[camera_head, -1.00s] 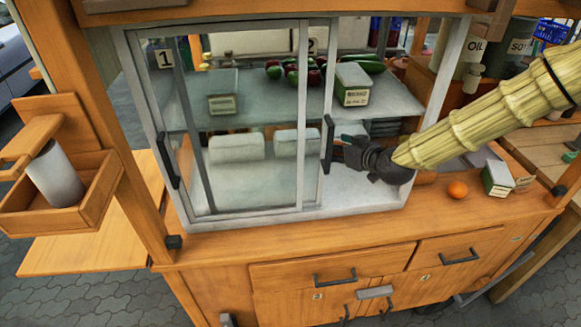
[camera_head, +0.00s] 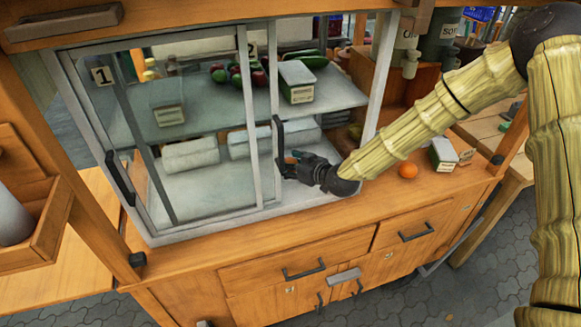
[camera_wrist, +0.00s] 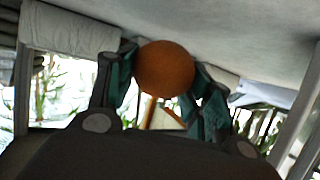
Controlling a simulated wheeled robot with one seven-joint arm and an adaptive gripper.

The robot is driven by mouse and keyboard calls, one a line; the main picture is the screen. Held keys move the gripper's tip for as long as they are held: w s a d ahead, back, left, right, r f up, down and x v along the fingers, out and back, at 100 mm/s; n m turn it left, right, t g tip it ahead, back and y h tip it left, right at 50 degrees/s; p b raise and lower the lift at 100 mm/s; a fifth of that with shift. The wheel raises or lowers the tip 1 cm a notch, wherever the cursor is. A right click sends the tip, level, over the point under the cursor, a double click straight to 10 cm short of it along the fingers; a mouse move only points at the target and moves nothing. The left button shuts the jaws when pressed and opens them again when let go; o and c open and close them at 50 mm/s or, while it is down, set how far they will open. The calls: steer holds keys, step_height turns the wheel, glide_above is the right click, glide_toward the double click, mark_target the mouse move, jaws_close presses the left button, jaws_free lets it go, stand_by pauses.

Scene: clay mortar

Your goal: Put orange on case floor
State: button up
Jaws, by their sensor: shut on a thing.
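My gripper (camera_head: 290,165) is at the open right part of the glass case, by the black handle of the sliding door. In the wrist view my gripper (camera_wrist: 163,85) is shut on an orange (camera_wrist: 165,68), with a finger on each side of it. The white case floor (camera_head: 205,190) lies under the glass shelf and shows pale along the top of the wrist view (camera_wrist: 240,35). A second orange (camera_head: 407,170) sits on the wooden counter right of the case.
White rolls (camera_head: 190,155) lie on the case floor. The glass shelf (camera_head: 225,108) above carries vegetables and a box (camera_head: 297,82). The door handle (camera_head: 278,138) and frame stand close to my gripper. A carton (camera_head: 442,154) stands beside the counter orange.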

steer(key=shift+f, duration=1)
steer(key=shift+f, duration=0.2)
steer(key=o, duration=1.2)
steer(key=shift+c, duration=0.2)
steer(key=shift+r, duration=0.1)
steer(key=shift+r, duration=0.15)
steer(key=shift+s+d, duration=0.15)
steer(key=shift+d, duration=0.05)
steer(key=b+v, duration=0.2)
steer(key=v, duration=0.9)
steer(key=shift+s+d+r, duration=0.1)
steer(key=shift+s+r, duration=0.1)
